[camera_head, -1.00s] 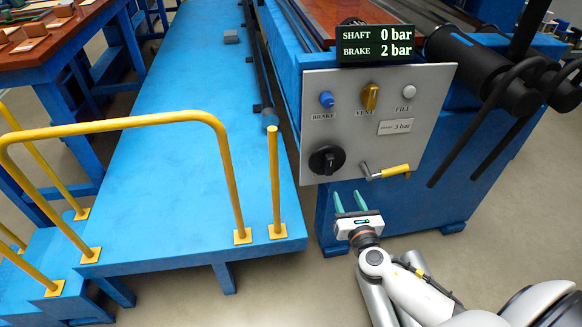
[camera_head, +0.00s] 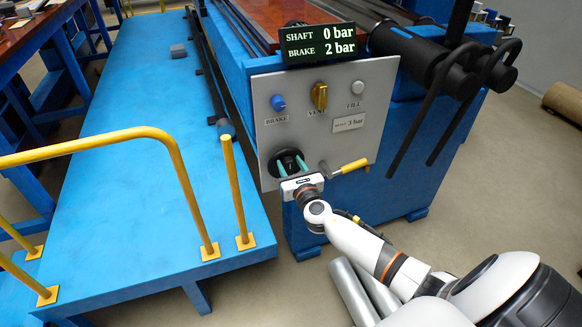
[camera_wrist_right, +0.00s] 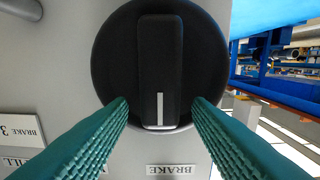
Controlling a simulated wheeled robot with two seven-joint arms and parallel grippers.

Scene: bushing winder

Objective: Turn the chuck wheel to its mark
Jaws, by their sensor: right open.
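I cannot make out a wheel named as the chuck wheel or its mark. A round black knob (camera_head: 288,155) sits at the lower left of the grey control panel (camera_head: 350,85). In the right wrist view the knob (camera_wrist_right: 160,60) fills the upper middle, its raised bar upright in the picture with a white line at the lower end. My right gripper (camera_head: 289,166) is open at the knob, its green fingers pointing at the panel. In the wrist view the fingertips (camera_wrist_right: 160,103) lie either side of the bar's lower part; contact cannot be told. My left gripper is not in view.
A crank with a yellow handle (camera_head: 353,166) is just right of the gripper. Above are a blue brake button (camera_head: 278,102), yellow vent knob (camera_head: 320,95) and white fill button (camera_head: 357,87). The display (camera_head: 320,43) reads shaft 0, brake 2 bar. Yellow rails (camera_head: 180,175) stand left.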

